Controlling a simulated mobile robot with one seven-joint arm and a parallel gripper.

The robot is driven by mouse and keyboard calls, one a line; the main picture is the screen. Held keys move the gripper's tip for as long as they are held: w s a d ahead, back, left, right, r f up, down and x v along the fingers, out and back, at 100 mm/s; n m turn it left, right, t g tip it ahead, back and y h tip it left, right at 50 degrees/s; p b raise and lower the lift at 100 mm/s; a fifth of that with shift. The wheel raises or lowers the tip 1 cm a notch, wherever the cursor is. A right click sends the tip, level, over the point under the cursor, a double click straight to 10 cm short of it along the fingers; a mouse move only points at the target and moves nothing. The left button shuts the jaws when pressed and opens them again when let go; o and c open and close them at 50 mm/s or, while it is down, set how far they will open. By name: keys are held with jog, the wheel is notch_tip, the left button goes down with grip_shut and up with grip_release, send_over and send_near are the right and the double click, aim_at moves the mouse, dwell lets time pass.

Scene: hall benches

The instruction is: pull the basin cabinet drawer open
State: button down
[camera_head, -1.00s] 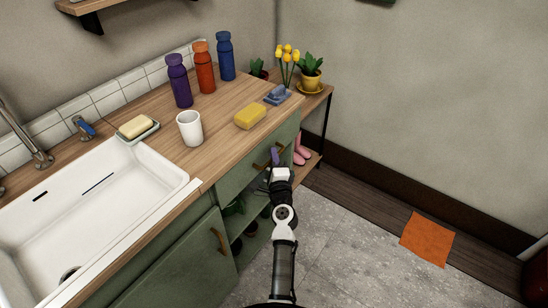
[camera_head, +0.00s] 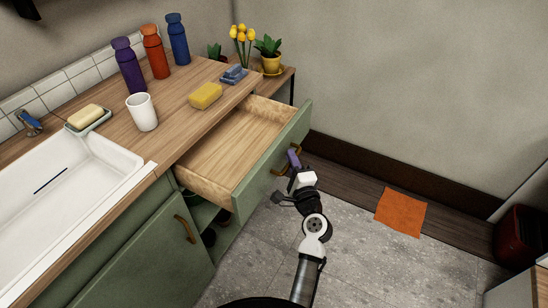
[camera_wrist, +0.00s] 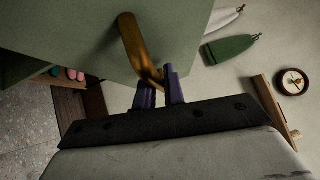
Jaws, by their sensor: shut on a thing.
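The basin cabinet drawer (camera_head: 232,150) stands pulled well out from under the wooden worktop, with its wooden inside showing and empty. Its green front (camera_head: 262,160) carries a brass handle (camera_head: 284,160). In the wrist view the brass handle (camera_wrist: 138,45) runs from the green front (camera_wrist: 85,35) down to my gripper's purple fingers. My gripper (camera_head: 293,162) is at the handle in the head view. In the wrist view my gripper (camera_wrist: 160,90) is shut on the handle's end. The exact contact is partly hidden by the fingers.
A white sink (camera_head: 65,190) and a closed green cabinet door (camera_head: 155,255) are at the left. The worktop holds a white cup (camera_head: 142,112), a yellow sponge (camera_head: 205,95) and three bottles (camera_head: 153,52).

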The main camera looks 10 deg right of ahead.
jog(key=shift+s+d, duration=0.6)
jog(key=shift+d, duration=0.35)
jog(key=c, duration=1.8)
grip_release()
jog(key=shift+o, duration=0.2)
jog(key=shift+s, duration=0.1)
